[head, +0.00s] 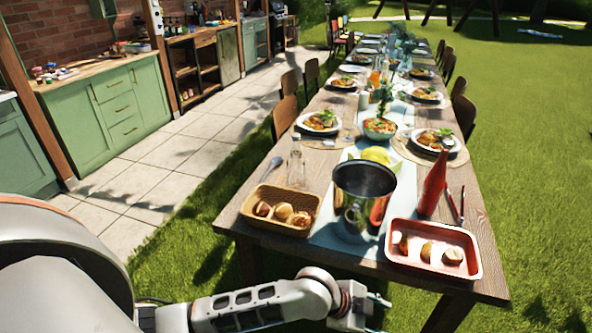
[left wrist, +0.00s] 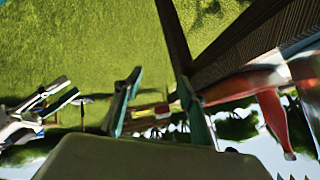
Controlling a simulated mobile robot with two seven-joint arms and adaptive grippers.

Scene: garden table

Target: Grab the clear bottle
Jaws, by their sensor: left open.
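The clear bottle (head: 296,165) stands upright on the near left part of the wooden table (head: 232,217), behind the wicker basket and left of the metal bucket. My left gripper (head: 372,304) is low in front of the table's near edge, apart from the bottle. In the left wrist view its two fingers (left wrist: 160,108) are spread with nothing between them. The bottle does not show in that view. What looks like my right gripper (left wrist: 45,108) is at the left of the wrist view; its jaw state is unclear. It does not show in the head view.
The basket (head: 250,209) of rolls, the metal bucket (head: 339,215), a red tray (head: 473,277) and a red bottle (head: 432,184) crowd the near end. Plates (head: 304,123) of food stand behind.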

